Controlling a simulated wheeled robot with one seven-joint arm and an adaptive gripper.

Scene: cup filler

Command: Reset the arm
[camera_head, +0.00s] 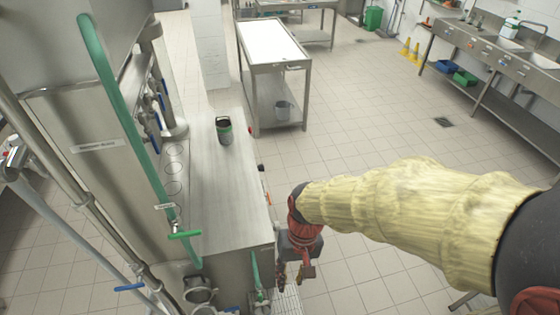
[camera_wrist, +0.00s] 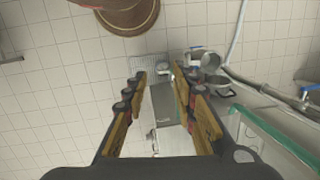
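My arm reaches in from the right edge in the head view, in a pale yellow sleeve (camera_head: 400,205). It ends in a red wrist at the front right corner of the steel counter. My gripper (camera_head: 295,273) hangs there, pointing down, beside the counter's front end and apart from it. In the wrist view my gripper (camera_wrist: 160,78) has its two fingers spread, with a clear gap and nothing between them. A dark cup with a green band (camera_head: 224,130) stands upright on the counter, well away from my gripper.
The steel counter (camera_head: 230,190) carries the filling machine with a green hose (camera_head: 115,95) on the left. Valves and pipes (camera_head: 198,290) stick out at its front end. A steel table (camera_head: 275,45) stands behind. Tiled floor (camera_head: 375,130) is open to the right. A sink bench (camera_head: 485,45) is far right.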

